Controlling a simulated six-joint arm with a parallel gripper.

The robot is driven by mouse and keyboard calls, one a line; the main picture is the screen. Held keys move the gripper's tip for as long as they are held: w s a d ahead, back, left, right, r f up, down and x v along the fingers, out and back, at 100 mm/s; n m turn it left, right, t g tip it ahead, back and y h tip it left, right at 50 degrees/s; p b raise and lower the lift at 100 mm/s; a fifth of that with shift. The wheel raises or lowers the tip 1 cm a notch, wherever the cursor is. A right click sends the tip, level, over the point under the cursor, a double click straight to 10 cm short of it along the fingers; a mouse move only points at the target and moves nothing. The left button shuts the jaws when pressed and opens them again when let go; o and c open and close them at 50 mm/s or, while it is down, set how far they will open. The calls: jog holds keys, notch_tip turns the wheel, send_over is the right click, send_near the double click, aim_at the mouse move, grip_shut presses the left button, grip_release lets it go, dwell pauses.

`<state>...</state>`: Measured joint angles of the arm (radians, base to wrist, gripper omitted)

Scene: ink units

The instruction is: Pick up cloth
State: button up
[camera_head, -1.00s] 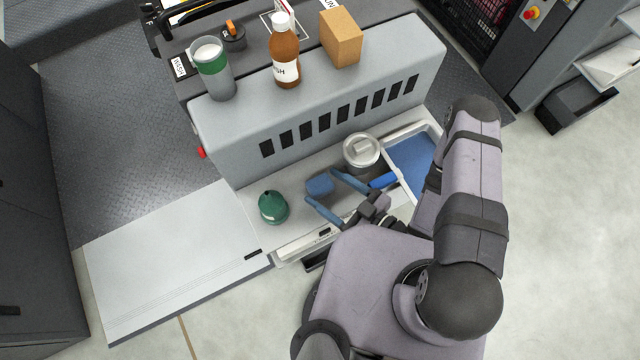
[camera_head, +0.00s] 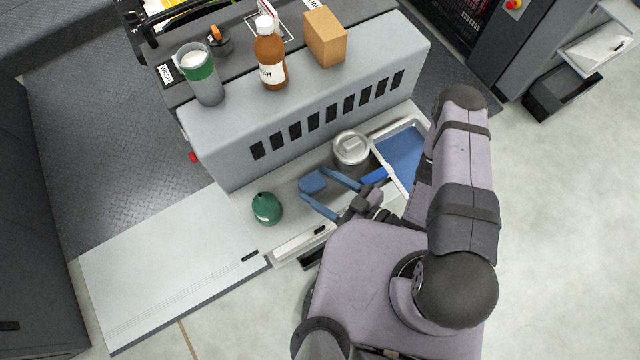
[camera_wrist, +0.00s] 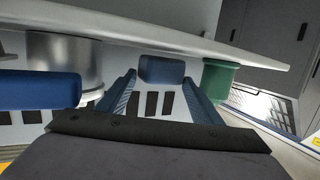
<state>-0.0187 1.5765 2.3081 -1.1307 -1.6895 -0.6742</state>
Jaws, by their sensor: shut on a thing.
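The cloth (camera_head: 312,181) is a small folded blue block at the shelf of the grey machine. It lies between the two blue fingertips of my gripper (camera_head: 314,184), which is shut on it with the fingers spread to its width. In the wrist view the cloth (camera_wrist: 161,69) sits between the tips of the gripper (camera_wrist: 159,78). I cannot tell whether the cloth touches the shelf.
A green knob-topped object (camera_head: 267,208) stands left of the cloth. A metal tin (camera_head: 351,148), a blue roll (camera_head: 374,176) and a white-rimmed tray (camera_head: 417,182) with a blue inside are to the right. The slotted grey housing (camera_head: 318,112) rises behind.

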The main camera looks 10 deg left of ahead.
aim_at(321, 187)
notch_tip(321, 187, up, 9)
jog(key=p, duration=0.7)
